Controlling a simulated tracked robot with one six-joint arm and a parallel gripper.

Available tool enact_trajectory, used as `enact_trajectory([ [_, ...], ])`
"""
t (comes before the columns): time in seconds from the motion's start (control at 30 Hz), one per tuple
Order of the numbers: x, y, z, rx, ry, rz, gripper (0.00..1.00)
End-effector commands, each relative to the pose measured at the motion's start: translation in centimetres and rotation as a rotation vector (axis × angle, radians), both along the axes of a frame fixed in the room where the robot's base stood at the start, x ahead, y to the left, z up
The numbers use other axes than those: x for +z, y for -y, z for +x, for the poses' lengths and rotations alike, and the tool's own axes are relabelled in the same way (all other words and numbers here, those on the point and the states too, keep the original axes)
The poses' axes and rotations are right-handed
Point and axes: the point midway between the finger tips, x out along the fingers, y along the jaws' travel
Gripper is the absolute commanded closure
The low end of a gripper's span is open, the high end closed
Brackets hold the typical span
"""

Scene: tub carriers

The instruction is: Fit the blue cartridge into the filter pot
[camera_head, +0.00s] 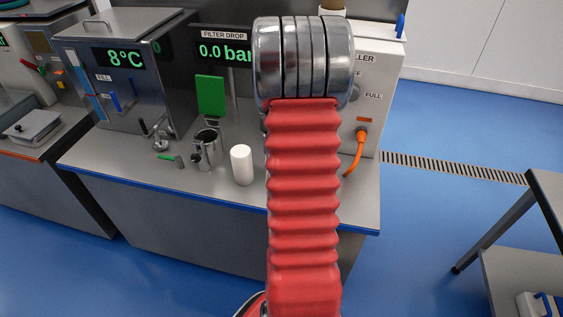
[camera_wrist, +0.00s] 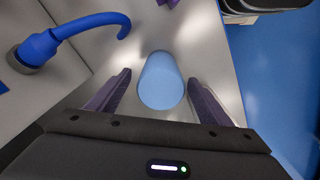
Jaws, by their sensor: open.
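A light blue cylinder, the blue cartridge (camera_wrist: 161,84), stands on the pale grey surface in the wrist view. My gripper (camera_wrist: 160,74) is open, with one dark finger on each side of the cartridge. Gaps show between the fingers and the cartridge. In the head view my red arm hides the gripper, and I cannot make out the blue cartridge there. A small metal vessel with an open top, which looks like the filter pot (camera_head: 208,149), stands upright on the counter below the green panel. It is not recognisable in the wrist view.
A white cylinder (camera_head: 241,165) stands on the counter (camera_head: 200,190) just right of the pot. An orange hose (camera_head: 357,155) hangs from the white machine at right. A curved blue hose (camera_wrist: 85,27) is left of the cartridge in the wrist view. Open floor lies right of the counter.

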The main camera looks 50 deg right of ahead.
Motion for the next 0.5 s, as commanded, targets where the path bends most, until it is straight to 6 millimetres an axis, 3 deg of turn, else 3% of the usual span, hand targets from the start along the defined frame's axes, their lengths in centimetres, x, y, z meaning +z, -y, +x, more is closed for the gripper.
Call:
enact_trajectory([
  [0.3, -4.0, -0.2, -0.3, 0.0, -0.002, 0.002, 0.27],
  [0.5, -4.9, -0.2, -0.3, 0.0, 0.0, 0.0, 0.27],
])
